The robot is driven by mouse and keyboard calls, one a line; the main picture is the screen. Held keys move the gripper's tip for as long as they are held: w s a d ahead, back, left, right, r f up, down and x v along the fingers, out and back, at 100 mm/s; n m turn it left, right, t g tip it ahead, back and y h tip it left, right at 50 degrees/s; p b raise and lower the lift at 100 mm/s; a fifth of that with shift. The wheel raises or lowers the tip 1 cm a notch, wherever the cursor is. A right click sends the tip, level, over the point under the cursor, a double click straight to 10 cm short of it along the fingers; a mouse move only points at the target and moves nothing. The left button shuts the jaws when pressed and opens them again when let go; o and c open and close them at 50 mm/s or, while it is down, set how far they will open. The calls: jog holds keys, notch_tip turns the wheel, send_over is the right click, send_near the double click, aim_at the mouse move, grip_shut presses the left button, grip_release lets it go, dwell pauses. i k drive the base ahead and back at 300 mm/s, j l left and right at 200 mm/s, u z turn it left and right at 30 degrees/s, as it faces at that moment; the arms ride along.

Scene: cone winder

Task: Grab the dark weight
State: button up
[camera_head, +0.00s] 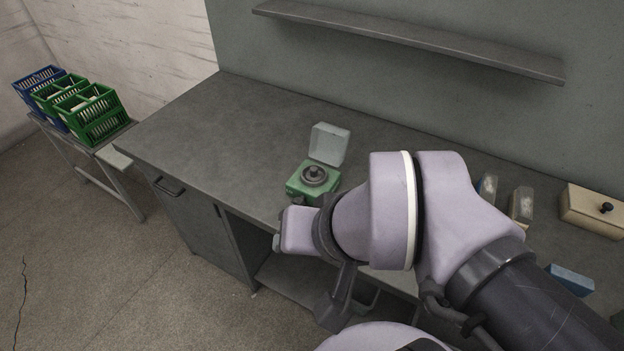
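The dark weight (314,174), a round dark disc with a small knob on top, sits upright in the green box (303,191) on the workbench. The box's pale lid (328,144) stands open behind it. My arm's wrist comes in from the right and ends just in front of the box, at its lower left in the picture. A small dark part shows above the wrist end and may belong to my gripper. The fingers cannot be made out, so I cannot tell whether they are open or shut. Nothing visibly touches the weight.
The grey workbench (220,130) is clear to the left of the box. A shelf (410,38) runs along the wall. Two small blocks, a cream box (595,209) with a black knob and a blue object (571,279) lie right. Green and blue crates (95,117) stand far left.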

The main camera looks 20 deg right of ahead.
aim_at(313, 174)
jog(key=i+j+z, duration=0.6)
jog(key=i+j, duration=0.15)
